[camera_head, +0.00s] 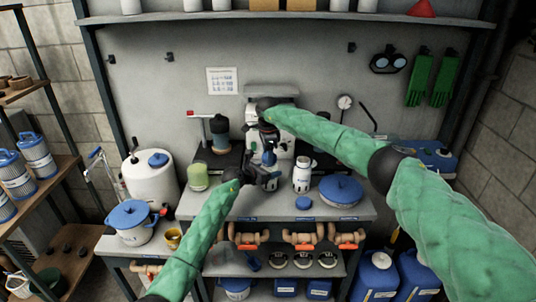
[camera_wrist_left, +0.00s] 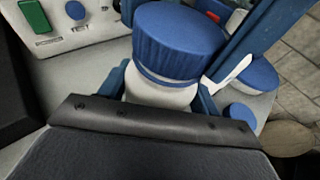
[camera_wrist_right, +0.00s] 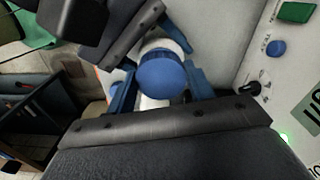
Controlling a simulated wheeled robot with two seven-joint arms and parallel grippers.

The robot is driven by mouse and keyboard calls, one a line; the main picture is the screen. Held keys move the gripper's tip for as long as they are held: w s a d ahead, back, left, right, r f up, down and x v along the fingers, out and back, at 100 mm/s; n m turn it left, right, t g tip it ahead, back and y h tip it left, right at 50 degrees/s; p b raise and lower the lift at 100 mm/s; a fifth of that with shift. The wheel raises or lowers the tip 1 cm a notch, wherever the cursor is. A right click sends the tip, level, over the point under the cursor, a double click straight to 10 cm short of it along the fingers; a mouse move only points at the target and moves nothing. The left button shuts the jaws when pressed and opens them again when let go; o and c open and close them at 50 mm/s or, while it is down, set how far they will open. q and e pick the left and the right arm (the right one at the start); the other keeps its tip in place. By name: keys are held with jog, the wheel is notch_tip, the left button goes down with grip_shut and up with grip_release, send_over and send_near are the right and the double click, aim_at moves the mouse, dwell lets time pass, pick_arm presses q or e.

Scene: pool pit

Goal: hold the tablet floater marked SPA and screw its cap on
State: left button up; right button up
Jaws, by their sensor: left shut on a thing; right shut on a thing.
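A tablet floater with a white body (camera_wrist_left: 160,88) and a ribbed blue cap (camera_wrist_left: 180,42) is held above the bench, between my two grippers. My left gripper (camera_head: 268,180) is shut on the white body from below. The blue cap sits on top of the body; whether its thread is engaged cannot be told. The cap also shows in the right wrist view (camera_wrist_right: 163,78) between the blue finger pads. My right gripper (camera_head: 268,138) comes from above and is shut on the cap. No SPA mark is readable on the held floater.
A second white floater (camera_head: 302,175) stands on the bench to the right, with a loose blue cap (camera_head: 304,203) in front and a large blue lid (camera_head: 341,190) beside it. A green-filled jar (camera_head: 197,177) stands left. A white dosing machine (camera_head: 271,110) stands behind.

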pick_arm(q)
grip_shut()
pick_arm(e)
jog(key=m, duration=0.5)
jog(key=shift+w+m, duration=0.15)
jog(key=shift+m, duration=0.25)
jog(key=m, duration=0.6)
jog(key=shift+w+m, duration=0.15)
jog(key=shift+m, duration=0.25)
jog(key=m, duration=0.6)
jog(key=shift+w+d+m, duration=0.1)
jog(key=shift+d+m, duration=0.05)
jog(key=shift+m, duration=0.25)
pick_arm(q)
jog(key=shift+d, duration=0.1)
pick_arm(e)
jog(key=m, duration=0.5)
jog(key=shift+d, duration=0.1)
jog(key=o, duration=1)
jog(key=shift+f, duration=0.1)
jog(key=shift+o, duration=0.2)
notch_tip(320, 180, up, 12)
